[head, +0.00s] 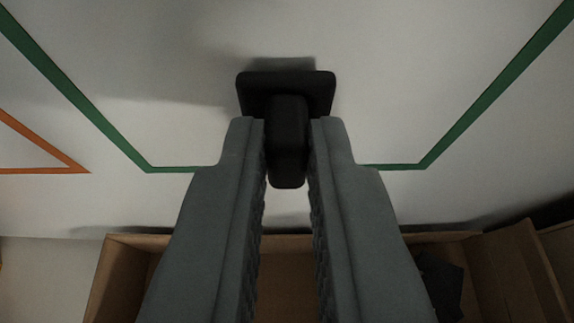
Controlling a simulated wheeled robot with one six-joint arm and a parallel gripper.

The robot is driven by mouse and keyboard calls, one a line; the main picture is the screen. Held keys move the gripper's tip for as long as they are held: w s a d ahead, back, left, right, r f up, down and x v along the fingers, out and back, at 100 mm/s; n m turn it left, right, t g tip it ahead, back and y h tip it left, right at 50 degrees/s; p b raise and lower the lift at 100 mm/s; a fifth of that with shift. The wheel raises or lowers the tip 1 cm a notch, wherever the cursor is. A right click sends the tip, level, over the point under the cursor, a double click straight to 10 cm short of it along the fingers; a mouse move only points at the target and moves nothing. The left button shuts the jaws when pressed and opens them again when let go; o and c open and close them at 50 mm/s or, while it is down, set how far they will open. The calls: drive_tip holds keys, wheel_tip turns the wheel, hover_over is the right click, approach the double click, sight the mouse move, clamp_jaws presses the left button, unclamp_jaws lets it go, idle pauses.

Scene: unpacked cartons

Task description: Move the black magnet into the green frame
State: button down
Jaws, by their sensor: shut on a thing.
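The black magnet (287,85) is in the upper middle of the head view, against or very close to the white surface. It has a wide flat base and a narrower knob toward me. My gripper (287,140) is shut on the knob, one grey finger on each side. The green frame (85,104) is a line on the white surface, with slanted sides at left and right and a lower edge partly hidden behind my fingers. The magnet's base appears inside the green outline, above its lower edge. Whether the base touches the surface I cannot tell.
An orange outline (45,141) is on the white surface at the left. Below the surface stands an open cardboard carton (125,265) with a dark thing (440,280) in its right part. More cardboard (515,265) is at the lower right. The white surface around the magnet is clear.

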drive_tip(key=shift+w, duration=0.2)
drive_tip(key=c, duration=0.8)
unclamp_jaws()
drive_tip(key=shift+c, duration=0.2)
drive_tip(key=s, duration=0.8)
idle(0.6)
drive_tip(key=s+t, duration=0.2)
drive_tip(key=s, duration=2.2)
drive_tip(key=s+f+t, duration=0.1)
drive_tip(key=s+f, duration=0.4)
drive_tip(key=s, duration=0.5)
drive_tip(key=s+f, duration=0.6)
drive_tip(key=s, duration=0.5)
drive_tip(key=shift+f+t, duration=0.25)
drive_tip(key=shift+t, duration=0.15)
